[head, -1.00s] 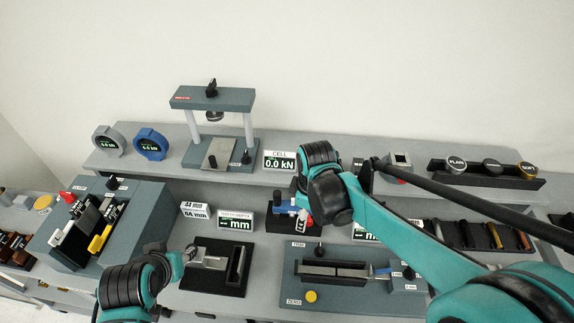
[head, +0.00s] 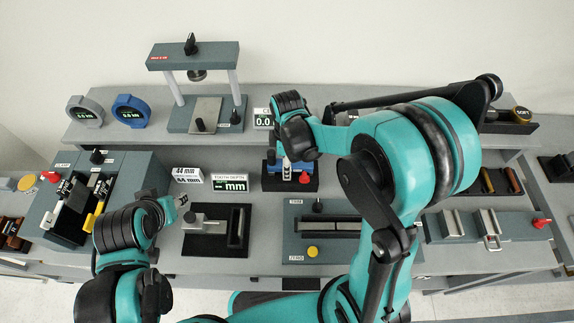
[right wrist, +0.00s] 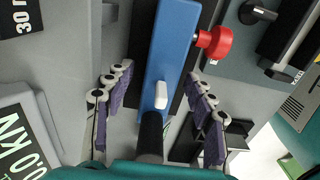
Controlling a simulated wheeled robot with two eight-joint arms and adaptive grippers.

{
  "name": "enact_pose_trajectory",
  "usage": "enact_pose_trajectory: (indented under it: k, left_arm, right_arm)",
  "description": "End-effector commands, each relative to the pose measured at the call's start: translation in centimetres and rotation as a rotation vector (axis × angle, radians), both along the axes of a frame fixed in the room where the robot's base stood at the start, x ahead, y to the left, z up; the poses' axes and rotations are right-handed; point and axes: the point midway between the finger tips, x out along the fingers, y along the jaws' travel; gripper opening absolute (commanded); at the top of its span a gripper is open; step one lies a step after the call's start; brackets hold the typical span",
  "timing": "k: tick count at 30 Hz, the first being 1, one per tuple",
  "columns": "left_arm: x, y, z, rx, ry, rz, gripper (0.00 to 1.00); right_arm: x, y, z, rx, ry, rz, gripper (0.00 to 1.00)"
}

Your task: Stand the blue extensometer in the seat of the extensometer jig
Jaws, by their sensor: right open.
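A blue device with a red knob, seemingly the extensometer, sits on a black base (head: 272,184) near the middle of the bench. In the right wrist view the blue body (right wrist: 167,55) carries a white button and a black rod. The open right gripper (right wrist: 156,92) has its fingers on either side of it, with visible gaps. In the head view my right gripper (head: 296,162) is over this device and partly hides it. My left gripper (head: 182,201) is beside a black tray (head: 205,250); its jaws are too small to judge. I cannot tell which fixture is the jig.
A press frame (head: 195,56) and round gauges (head: 131,111) stand on the back shelf. A mm display (head: 230,183) is left of the blue device. A long slotted fixture (head: 292,247) lies in front. Grey blocks (head: 452,225) stand at the right.

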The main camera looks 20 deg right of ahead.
Motion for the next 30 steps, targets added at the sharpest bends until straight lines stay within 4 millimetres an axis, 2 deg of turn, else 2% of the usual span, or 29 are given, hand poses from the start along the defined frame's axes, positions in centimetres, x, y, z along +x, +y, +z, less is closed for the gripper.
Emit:
enact_pose_trajectory:
  k: [4,5,10,11,23,26,30]
  left_arm:
    - [0.0,0.0,0.1,0.0,0.0,0.0,0.4]
    - [0.0,0.0,0.1,0.0,0.0,0.0,0.4]
    - [0.0,0.0,0.1,0.0,0.0,0.0,0.4]
    - [0.0,0.0,0.1,0.0,0.0,0.0,0.4]
    - [0.0,0.0,0.3,0.0,0.0,0.0,0.4]
    - [0.0,0.0,0.7,0.0,0.0,0.0,0.4]
    - [0.0,0.0,1.6,0.0,0.0,0.0,0.4]
  right_arm:
    - [0.0,0.0,0.1,0.0,0.0,0.0,0.55]
    - [0.0,0.0,0.1,0.0,0.0,0.0,0.5]
    - [0.0,0.0,0.1,0.0,0.0,0.0,0.05]
    - [0.0,0.0,0.1,0.0,0.0,0.0,0.0]
    - [0.0,0.0,0.6,0.0,0.0,-0.001,0.0]
    - [0.0,0.0,1.6,0.0,0.0,0.0,0.0]
    - [0.0,0.0,4.1,0.0,0.001,0.0,0.0]
